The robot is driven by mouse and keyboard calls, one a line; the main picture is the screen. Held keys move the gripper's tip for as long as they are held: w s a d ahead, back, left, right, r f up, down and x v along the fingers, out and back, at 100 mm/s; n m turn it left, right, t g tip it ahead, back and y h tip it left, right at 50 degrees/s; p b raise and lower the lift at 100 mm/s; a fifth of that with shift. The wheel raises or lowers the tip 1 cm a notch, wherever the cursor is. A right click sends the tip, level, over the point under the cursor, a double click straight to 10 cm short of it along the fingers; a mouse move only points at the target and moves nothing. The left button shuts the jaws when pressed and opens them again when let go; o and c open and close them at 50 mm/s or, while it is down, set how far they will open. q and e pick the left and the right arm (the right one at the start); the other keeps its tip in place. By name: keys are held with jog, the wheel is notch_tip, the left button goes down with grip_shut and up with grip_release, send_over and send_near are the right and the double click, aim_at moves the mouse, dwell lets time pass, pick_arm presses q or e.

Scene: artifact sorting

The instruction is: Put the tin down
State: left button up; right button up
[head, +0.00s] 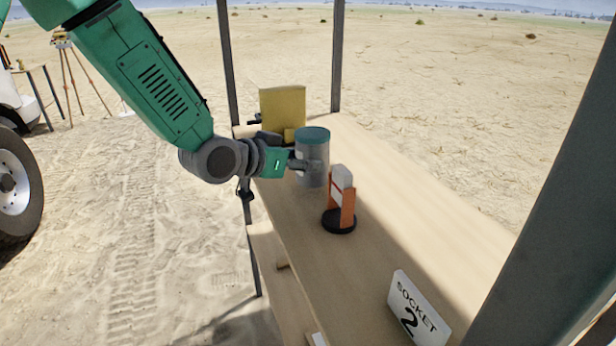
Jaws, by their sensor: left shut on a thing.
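The tin (313,148) is a grey cylinder with a dark green lid, upright over the far part of the wooden table (390,205). My left gripper (306,165) reaches in from the left and is shut on the tin's side. The tin's lower edge is close to the tabletop; I cannot tell whether it touches. My right gripper is not in view.
An orange stand with a pale block (340,195) on a black round base is just in front of the tin. A yellow box (283,108) stands behind it. A "SOCKET 2" sign (418,310) is at the near end. Dark posts rise around the table. The table's right side is clear.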

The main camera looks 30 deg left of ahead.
aim_at(308, 177)
pick_arm(q)
jog(key=shift+w+a+f, duration=0.15)
jog(key=shift+a+f, duration=0.15)
jog(key=shift+f, duration=0.4)
jog(key=d+f, duration=0.2)
jog(key=shift+s+d, duration=0.3)
jog(key=shift+d, duration=0.25)
jog(key=shift+a+f+b, duration=0.1)
jog(key=shift+a+b, duration=0.2)
jog(key=shift+a, duration=0.1)
jog(key=o, duration=1.3)
jog(key=shift+a+f, duration=0.2)
jog(key=shift+a, duration=0.2)
jog(key=shift+c, duration=0.2)
jog(key=shift+a+f, duration=0.1)
jog(key=shift+a, duration=0.35)
jog(key=shift+d+r, duration=0.2)
jog(key=shift+d, duration=0.45)
jog(key=shift+d+r, duration=0.2)
jog(key=shift+d, duration=0.05)
jog(key=shift+s+a+r, duration=0.1)
jog(key=shift+s+r, duration=0.05)
jog(key=shift+s, duration=0.15)
jog(key=p+v, duration=0.1)
jog(key=v, duration=1)
jog(key=shift+a, duration=0.2)
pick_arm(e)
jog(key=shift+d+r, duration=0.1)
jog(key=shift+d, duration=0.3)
